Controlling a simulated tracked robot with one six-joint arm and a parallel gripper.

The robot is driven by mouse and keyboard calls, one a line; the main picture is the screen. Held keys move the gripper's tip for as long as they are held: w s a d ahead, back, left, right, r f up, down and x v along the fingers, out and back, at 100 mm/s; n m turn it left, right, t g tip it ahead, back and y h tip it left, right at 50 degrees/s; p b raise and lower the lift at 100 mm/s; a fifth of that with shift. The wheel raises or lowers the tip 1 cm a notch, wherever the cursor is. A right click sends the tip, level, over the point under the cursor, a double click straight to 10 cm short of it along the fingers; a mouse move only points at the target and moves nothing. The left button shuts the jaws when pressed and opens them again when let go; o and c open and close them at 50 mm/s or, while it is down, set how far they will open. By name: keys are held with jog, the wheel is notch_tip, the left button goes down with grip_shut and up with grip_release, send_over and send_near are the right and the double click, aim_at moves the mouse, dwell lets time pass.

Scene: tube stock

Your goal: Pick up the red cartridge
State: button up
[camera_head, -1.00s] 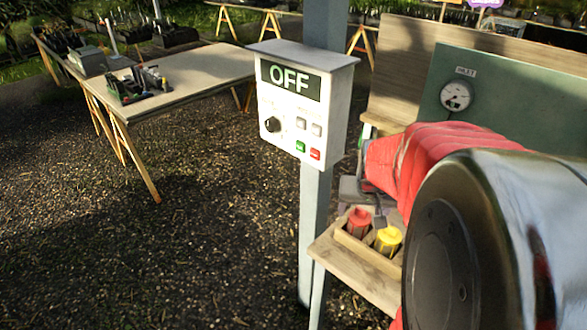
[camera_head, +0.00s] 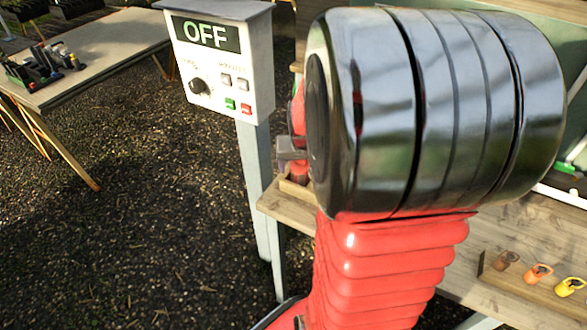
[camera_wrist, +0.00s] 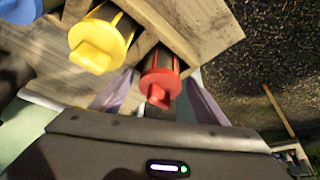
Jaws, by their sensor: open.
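The red cartridge (camera_wrist: 160,80) stands in a wooden holder (camera_wrist: 190,35) at the end of its row. A yellow cartridge (camera_wrist: 98,44) stands beside it to the left in the wrist view. My gripper (camera_wrist: 156,98) is open, with one blurred finger on each side of the red cartridge's top. I cannot tell whether either finger touches it. In the head view my gripper (camera_head: 290,153) is at the holder, just above the red cartridge (camera_head: 299,178), and my arm hides most of it along with the yellow one.
A control box reading OFF (camera_head: 215,65) stands on a post left of my arm. A wooden bench (camera_head: 500,240) carries brown, orange and yellow ringed pieces (camera_head: 538,272) at right. A blue item (camera_wrist: 18,10) shows at the wrist view's corner. Gravel ground (camera_head: 150,220) lies open at left.

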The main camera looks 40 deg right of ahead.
jog(key=shift+c, duration=0.3)
jog(key=c, duration=1.1)
jog(key=shift+r, duration=0.15)
notch_tip(320, 180, up, 10)
jog(key=shift+f, duration=0.1)
dwell(0.8)
jog(key=shift+r, duration=2.5)
